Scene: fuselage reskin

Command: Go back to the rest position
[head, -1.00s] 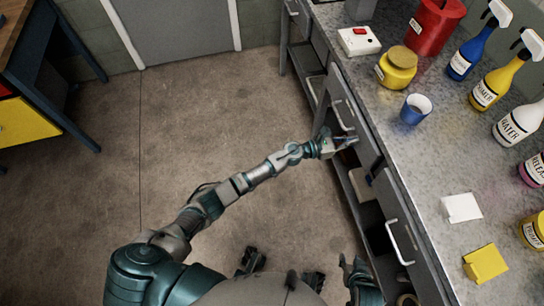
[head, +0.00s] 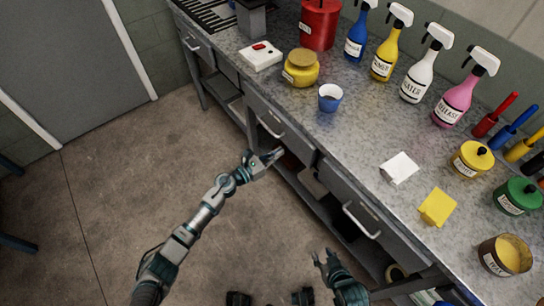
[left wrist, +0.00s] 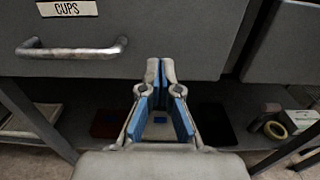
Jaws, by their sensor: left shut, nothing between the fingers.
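My left gripper (head: 276,155) is shut and empty, in front of the workbench just below the drawer row. In the left wrist view its blue-padded fingers (left wrist: 160,68) meet at the tips, with nothing between them. The grey drawer labelled CUPS (left wrist: 150,25) is in front of and above the fingers, its bar handle (left wrist: 70,50) to their left. The drawer looks shut. My right gripper (head: 327,262) is at the lower middle of the head view, fingers apart and empty, clear of the bench.
The bench top (head: 345,130) holds a blue cup (head: 330,97), a yellow jar (head: 301,68), several spray bottles and paint pots. Dark items and a tape roll (left wrist: 275,130) lie on the open shelf below. The floor (head: 110,190) left of the bench is clear.

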